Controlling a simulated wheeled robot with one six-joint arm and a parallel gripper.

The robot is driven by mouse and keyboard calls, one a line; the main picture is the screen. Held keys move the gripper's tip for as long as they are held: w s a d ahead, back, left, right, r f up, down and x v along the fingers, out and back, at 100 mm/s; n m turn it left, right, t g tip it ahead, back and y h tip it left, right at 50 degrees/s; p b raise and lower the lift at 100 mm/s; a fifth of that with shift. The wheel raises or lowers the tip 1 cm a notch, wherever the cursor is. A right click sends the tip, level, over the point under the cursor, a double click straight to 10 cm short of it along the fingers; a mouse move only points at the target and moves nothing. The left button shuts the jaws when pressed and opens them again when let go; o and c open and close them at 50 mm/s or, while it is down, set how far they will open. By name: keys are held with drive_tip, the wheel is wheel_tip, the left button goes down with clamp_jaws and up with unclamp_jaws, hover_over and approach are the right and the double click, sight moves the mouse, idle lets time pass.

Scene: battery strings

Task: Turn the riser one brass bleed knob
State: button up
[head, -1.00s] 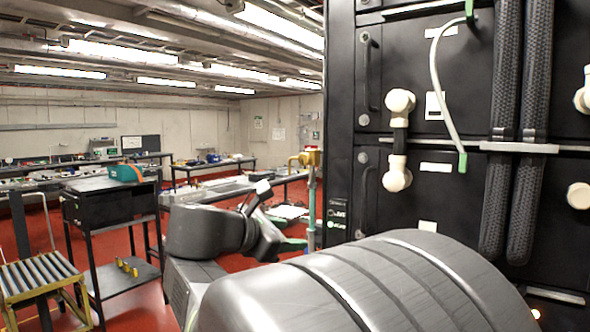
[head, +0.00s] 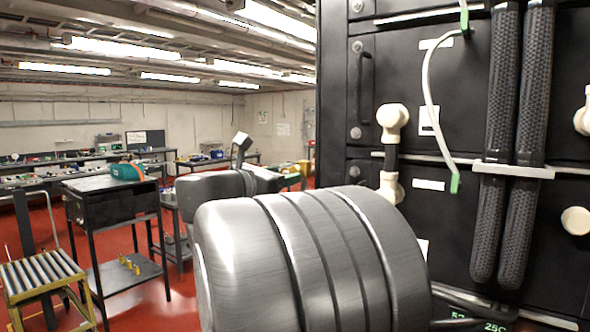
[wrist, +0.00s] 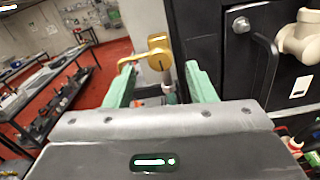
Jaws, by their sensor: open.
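The brass bleed knob (wrist: 158,57) shows in the wrist view on top of an upright grey pipe, with a lever reaching left. My gripper (wrist: 160,70) is open, with its two green fingers on either side of the pipe in the picture. The knob shows between and just beyond the fingertips. I see no contact, and the exact gap is hard to judge. In the head view, my arm hides the gripper and most of the riser; only small yellow patches show past it, and I cannot tell if they are the knob.
A black battery cabinet (head: 440,90) with white elbow fittings (head: 392,120) and thick black hoses (head: 502,95) stands close on the right. A black workbench (head: 105,183) and a roller stand (head: 40,275) stand at left. Red floor is open between them.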

sight(294, 172)
drive_tip(key=shift+p+x, duration=0.45)
drive_tip(key=shift+x, duration=2.25)
drive_tip(key=c, duration=1)
drive_tip(key=shift+o, duration=0.2)
drive_tip(key=shift+f+b, duration=0.1)
drive_tip(key=shift+b, duration=0.2)
